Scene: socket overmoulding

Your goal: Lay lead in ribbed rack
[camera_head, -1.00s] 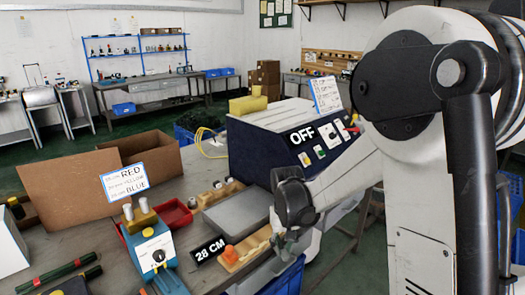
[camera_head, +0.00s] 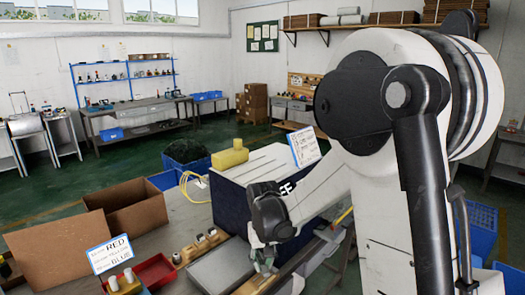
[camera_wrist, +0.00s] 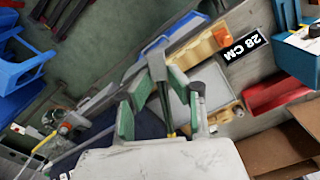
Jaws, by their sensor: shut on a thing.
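My gripper (camera_wrist: 160,112) is shut on a thin dark lead (camera_wrist: 165,104) with a yellow-green part near the palm in the wrist view. A grey piece stands at its far end between the fingers. In the head view my gripper (camera_head: 264,262) hangs beside the grey tray, in front of the dark blue machine; the lead is too small to make out there. I cannot surely tell which thing is the ribbed rack. A wooden holder (camera_wrist: 198,50) with an orange part lies beside the "28 CM" sign (camera_wrist: 246,46).
A grey tray (camera_head: 222,264) lies on the bench left of my gripper, with a small wooden peg block (camera_head: 200,246) behind it. A red bin (camera_head: 153,271) and an open cardboard box (camera_head: 134,207) stand further left. The dark blue machine (camera_head: 232,205) stands close behind my gripper.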

